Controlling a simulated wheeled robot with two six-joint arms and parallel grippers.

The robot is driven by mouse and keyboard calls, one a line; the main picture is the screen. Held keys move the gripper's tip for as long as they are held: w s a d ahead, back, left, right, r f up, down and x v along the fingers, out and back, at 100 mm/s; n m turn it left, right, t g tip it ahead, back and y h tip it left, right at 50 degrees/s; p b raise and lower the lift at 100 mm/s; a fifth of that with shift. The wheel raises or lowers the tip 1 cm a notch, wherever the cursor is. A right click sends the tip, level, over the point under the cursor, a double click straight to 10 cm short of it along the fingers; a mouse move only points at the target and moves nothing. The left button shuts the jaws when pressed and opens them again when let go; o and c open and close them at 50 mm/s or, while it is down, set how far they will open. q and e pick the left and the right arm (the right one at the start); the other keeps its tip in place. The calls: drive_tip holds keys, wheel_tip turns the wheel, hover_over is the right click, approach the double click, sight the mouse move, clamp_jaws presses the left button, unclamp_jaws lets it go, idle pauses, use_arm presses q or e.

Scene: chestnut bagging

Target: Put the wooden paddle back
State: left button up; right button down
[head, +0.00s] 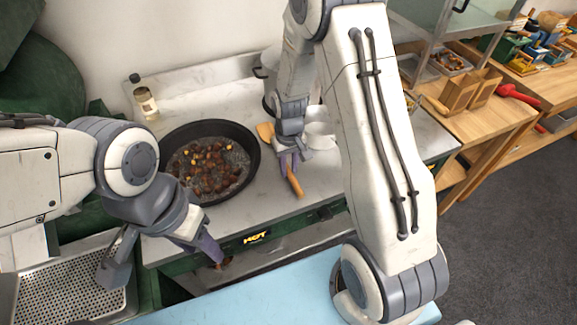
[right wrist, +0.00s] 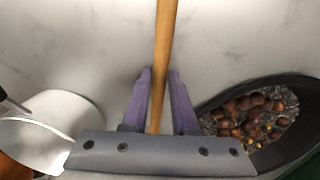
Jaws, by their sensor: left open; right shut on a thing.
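The wooden paddle (head: 294,184) is in my right gripper (head: 288,161), over the pale counter right of the pan. Its handle end sticks out toward the front, and a wider tan part (head: 265,132) shows behind the gripper. In the right wrist view the paddle's handle (right wrist: 167,45) runs between the two purple fingers (right wrist: 160,100). Whether the paddle touches the counter is unclear. My left gripper (head: 163,268) is open and empty, in front of the counter at the lower left.
A black pan (head: 255,160) with chestnuts (head: 212,166) stands left of my right gripper. A white round container (head: 319,137) stands close on its right. A bottle (head: 146,103) is at back left, a perforated tray (head: 70,295) at lower left. Wooden holders (head: 460,92) stand on the right bench.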

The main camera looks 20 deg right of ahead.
drive_tip(key=shift+f, duration=0.2)
drive_tip(key=c, duration=0.6)
unclamp_jaws()
drive_tip(key=shift+r, duration=0.1)
